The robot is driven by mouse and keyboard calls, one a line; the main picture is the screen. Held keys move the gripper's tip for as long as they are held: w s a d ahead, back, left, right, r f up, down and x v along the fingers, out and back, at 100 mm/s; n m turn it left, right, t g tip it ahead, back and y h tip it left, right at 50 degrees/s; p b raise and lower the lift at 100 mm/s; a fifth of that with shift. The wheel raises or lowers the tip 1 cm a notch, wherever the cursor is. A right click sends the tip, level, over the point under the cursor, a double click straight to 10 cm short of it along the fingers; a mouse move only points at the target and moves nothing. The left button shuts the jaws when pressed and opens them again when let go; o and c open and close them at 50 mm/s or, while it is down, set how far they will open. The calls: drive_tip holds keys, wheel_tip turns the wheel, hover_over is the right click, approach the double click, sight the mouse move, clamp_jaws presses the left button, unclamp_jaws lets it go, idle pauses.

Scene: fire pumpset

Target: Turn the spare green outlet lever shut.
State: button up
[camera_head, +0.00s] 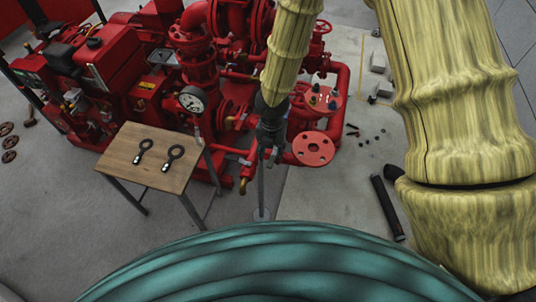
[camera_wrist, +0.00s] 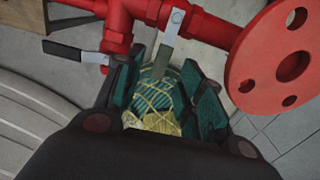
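My gripper (camera_wrist: 160,72) is open in the wrist view, with one dark green finger on each side. A flat grey lever (camera_wrist: 170,32) on the red pipe points down toward the gap between the fingers. Its lower end appears between the fingertips; I cannot tell whether they touch it. A second lever (camera_wrist: 72,53), dark at its left end and grey at its right, lies nearly level, left of the gripper. I cannot tell for certain which lever is the spare green outlet one. In the head view my gripper (camera_head: 270,130) is beside the red pipework, and the levers are hard to make out.
A round red flange (camera_wrist: 290,62) stands close to the right finger, and shows in the head view (camera_head: 313,148). A pressure gauge (camera_head: 192,99) and a small wooden table (camera_head: 125,160) with two black-ringed tools stand left. A black tube (camera_head: 387,207) lies on the floor right.

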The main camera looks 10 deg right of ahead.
sight(270, 160)
wheel_tip(270, 160, up, 9)
drive_tip(key=shift+w+a, duration=0.15)
idle(0.7)
drive_tip(key=s+f+m+g+y+b, duration=0.1)
drive_tip(key=s+f+m+y+b, duration=0.1)
drive_tip(key=s+f+m, duration=0.7)
drive_tip(key=s+f+m+y+b, duration=0.1)
drive_tip(key=s+f+m+b, duration=0.1)
drive_tip(key=s+f+m, duration=0.8)
drive_tip(key=s+d+f+m+t+h+b, duration=0.1)
drive_tip(key=s+d+f+m+h+b, duration=0.2)
drive_tip(key=s+d+f+m, duration=0.5)
drive_tip(key=d+f+m, duration=0.3)
drive_tip(key=f+m, duration=0.1)
drive_tip(key=shift+s, duration=0.3)
